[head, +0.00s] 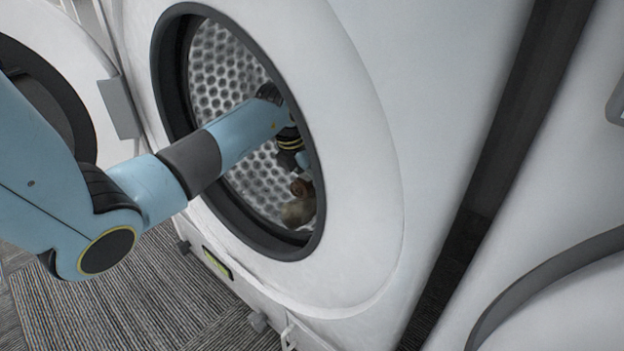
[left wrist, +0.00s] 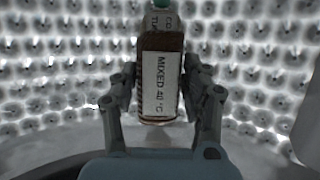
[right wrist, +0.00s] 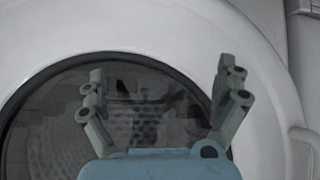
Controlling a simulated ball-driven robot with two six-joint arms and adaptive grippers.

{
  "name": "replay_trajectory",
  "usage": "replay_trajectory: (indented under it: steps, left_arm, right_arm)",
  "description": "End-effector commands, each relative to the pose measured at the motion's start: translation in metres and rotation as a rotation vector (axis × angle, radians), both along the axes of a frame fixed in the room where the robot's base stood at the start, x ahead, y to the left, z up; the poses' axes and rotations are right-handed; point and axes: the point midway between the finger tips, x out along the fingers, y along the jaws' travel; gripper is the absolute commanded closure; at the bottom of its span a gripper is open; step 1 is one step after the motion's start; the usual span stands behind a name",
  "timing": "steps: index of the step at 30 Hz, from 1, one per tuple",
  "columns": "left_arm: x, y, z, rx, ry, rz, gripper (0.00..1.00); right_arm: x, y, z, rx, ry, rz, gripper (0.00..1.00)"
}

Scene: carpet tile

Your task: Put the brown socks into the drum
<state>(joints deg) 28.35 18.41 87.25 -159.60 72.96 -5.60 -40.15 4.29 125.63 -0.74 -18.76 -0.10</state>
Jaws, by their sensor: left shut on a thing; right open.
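The drum (head: 215,75) is a perforated metal bowl behind the round dark-rimmed opening of a white machine. In the left wrist view my left gripper (left wrist: 160,100) is shut on a dark brown bundle, seemingly the brown socks (left wrist: 174,85), with a white label reading "MIXED 40 °C". A brown and tan shape (head: 298,211) shows below the gripper in the head view. My right gripper (right wrist: 165,85) is open and empty before a round glass door.
The machine's open door (head: 60,60) stands at the left. A second white machine (head: 570,170) is close on the right, past a dark gap. Grey carpet (head: 130,295) lies below. The opening's dark rim (head: 265,245) surrounds my left arm.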

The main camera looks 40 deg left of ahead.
Motion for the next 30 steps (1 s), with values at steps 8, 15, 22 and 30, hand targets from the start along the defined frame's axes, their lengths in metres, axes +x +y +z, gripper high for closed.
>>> replay_trajectory:
  steps: [8,15,22,30]
  left_arm:
    - [0.0,0.0,-0.003,0.0,0.0,0.0,0.85]
    - [0.0,0.0,-0.002,0.0,-0.001,0.0,0.3]
    - [0.0,0.0,-0.001,0.0,-0.002,0.0,0.3]
    - [-0.004,0.0,0.021,0.0,-0.006,0.0,0.3]
  right_arm:
    - [-0.001,0.0,-0.002,0.0,-0.015,0.001,0.0]
    - [0.0,0.0,-0.001,0.0,-0.015,0.001,0.0]
    - [0.0,0.0,0.0,0.0,-0.013,0.001,0.0]
    - [0.005,-0.001,0.015,-0.003,0.091,-0.005,0.0]
